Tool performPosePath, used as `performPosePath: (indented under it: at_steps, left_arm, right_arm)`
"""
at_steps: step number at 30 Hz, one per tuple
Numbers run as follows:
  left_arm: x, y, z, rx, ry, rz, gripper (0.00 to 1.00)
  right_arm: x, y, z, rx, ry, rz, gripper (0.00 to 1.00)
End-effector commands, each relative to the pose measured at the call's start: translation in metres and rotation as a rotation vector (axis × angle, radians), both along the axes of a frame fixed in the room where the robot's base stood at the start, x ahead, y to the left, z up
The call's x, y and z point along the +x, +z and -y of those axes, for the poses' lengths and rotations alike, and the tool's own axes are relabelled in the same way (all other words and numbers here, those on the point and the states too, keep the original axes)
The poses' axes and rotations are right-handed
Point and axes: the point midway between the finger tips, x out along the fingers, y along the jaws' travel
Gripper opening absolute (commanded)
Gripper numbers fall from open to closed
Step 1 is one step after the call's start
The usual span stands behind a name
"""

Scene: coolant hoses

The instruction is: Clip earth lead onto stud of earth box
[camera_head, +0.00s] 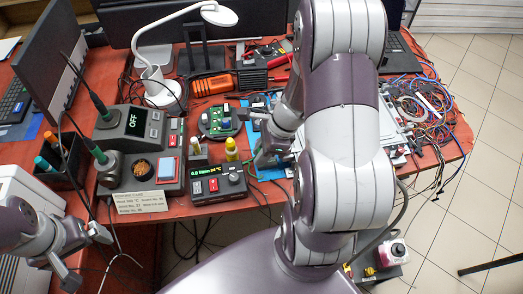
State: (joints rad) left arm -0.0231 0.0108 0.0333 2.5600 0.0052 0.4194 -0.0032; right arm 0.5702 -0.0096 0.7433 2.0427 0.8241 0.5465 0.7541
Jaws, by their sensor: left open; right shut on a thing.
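My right gripper (262,153) reaches down over the right part of the bench, at the blue mat (258,172). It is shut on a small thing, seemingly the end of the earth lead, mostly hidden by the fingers. A thin green wire shows close beside it. I cannot make out the earth box or its stud for certain; my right arm covers much of that area. My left gripper (86,256) is open and empty at the lower left, off the bench's front edge.
Tangled cables (428,105) fill the right end. A white lamp (160,88) stands behind.

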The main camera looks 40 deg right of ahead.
Motion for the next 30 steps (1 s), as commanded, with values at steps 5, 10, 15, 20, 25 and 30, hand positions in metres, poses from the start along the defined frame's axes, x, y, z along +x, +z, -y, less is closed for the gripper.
performPosePath:
  at_steps: [5,10,15,20,25,30]
  left_arm:
    - [0.0000,-0.0016,0.0000,0.000,0.000,0.000,1.00]
    - [0.0001,-0.0013,0.0000,0.000,0.000,0.000,1.00]
    - [0.0000,-0.0014,0.0000,0.000,0.000,0.000,1.00]
    - [0.0000,-0.0017,0.0000,0.000,0.000,0.000,1.00]
    - [0.0000,-0.0018,0.0000,0.000,0.000,0.000,1.00]
    - [0.0000,-0.0018,0.0000,0.000,0.000,0.000,1.00]
  right_arm:
    - [-0.0001,-0.0043,0.0000,0.000,0.000,0.000,0.00]
    - [0.0000,-0.0037,0.0001,0.000,0.000,0.000,0.00]
    - [0.0000,-0.0039,0.0001,0.000,0.000,0.000,0.00]
    - [-0.0001,-0.0052,0.0000,0.000,0.000,0.000,0.00]
    - [-0.0001,-0.0058,0.0002,0.000,0.000,0.000,0.47]
    - [-0.0001,-0.0058,0.0000,0.000,0.000,0.000,0.50]
